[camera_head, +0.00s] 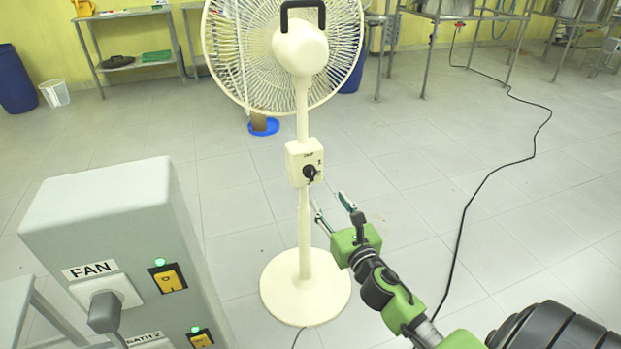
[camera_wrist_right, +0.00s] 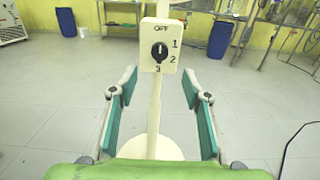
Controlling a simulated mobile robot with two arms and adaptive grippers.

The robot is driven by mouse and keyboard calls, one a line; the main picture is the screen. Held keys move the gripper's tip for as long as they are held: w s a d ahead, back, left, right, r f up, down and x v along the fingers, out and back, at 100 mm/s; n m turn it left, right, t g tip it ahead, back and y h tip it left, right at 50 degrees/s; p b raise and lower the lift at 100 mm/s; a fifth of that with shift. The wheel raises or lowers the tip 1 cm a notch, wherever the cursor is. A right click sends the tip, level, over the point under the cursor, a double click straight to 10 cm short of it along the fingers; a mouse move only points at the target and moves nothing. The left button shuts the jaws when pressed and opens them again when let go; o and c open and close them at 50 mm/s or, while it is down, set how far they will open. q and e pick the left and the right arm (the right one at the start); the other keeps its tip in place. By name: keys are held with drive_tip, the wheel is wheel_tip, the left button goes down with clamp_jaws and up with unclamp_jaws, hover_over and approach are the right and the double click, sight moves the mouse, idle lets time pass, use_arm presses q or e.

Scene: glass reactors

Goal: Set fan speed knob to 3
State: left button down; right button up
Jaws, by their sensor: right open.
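The cream pedestal fan (camera_head: 303,115) stands on the floor in the middle of the head view. Its control box (camera_head: 292,165) on the pole carries the black fan speed knob (camera_head: 309,172). In the right wrist view the knob (camera_wrist_right: 159,52) sits among the labels OFF above, 1 and 2 at right, 3 below. Its light mark looks upright, seemingly toward OFF. My right gripper (camera_head: 331,204) is open and empty, below and to the right of the knob, apart from it. In its wrist view the green-padded fingers stand wide on both sides of the pole. My left gripper is not in view.
A grey switch box (camera_head: 110,215) labelled FAN, with a plug and a lit yellow switch (camera_head: 168,279), stands at left front. The fan's round base (camera_head: 305,290) rests on the tiled floor. A black cable (camera_head: 490,180) runs across the floor at right. Steel tables stand behind.

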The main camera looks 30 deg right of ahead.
sight(313, 175)
drive_tip(key=b+x, duration=0.1)
drive_tip(key=x, duration=1.2)
drive_tip(key=shift+b, duration=0.3)
drive_tip(key=c, duration=1.1)
